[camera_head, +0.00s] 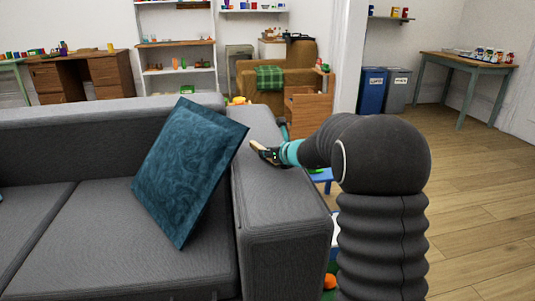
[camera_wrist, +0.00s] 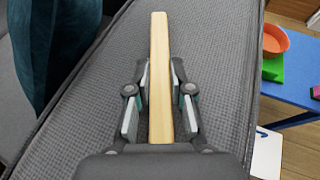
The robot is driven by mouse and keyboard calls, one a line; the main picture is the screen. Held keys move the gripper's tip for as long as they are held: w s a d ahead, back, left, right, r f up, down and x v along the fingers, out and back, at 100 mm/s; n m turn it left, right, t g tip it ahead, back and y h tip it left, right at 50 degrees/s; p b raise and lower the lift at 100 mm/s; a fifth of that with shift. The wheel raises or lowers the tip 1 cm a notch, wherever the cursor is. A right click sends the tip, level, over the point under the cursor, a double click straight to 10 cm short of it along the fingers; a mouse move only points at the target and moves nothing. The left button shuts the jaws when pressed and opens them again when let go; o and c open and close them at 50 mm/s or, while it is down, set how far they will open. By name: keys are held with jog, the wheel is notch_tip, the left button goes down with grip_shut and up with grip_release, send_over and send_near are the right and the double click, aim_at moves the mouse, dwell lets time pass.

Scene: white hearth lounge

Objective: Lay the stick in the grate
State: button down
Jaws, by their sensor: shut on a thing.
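My gripper (camera_wrist: 160,88) is shut on a pale wooden stick (camera_wrist: 159,45) in the wrist view. The stick runs lengthwise between the fingers and sticks out well past the fingertips. In the head view my gripper (camera_head: 265,152) is over the sofa's right armrest, and a short end of the stick (camera_head: 254,145) shows at its tip. The wrist view also has the grey armrest behind the stick; I cannot tell whether they touch. I see no grate in either view.
The grey sofa armrest (camera_head: 280,215) lies under my gripper. A teal cushion (camera_head: 190,170) leans on the sofa to the left. A blue low table (camera_wrist: 290,83) with an orange bowl (camera_wrist: 275,40) stands right of the armrest. Wooden floor (camera_head: 480,220) is open at the right.

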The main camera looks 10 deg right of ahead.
jog(key=shift+f, duration=0.15)
jog(key=c, duration=1)
grip_release()
jog(key=shift+c, duration=0.2)
jog(key=shift+s+d+r, duration=0.1)
jog(key=shift+s+r, duration=0.05)
jog(key=shift+r, duration=0.15)
jog(key=v, duration=1)
jog(key=shift+r, duration=0.1)
jog(key=shift+v, duration=0.8)
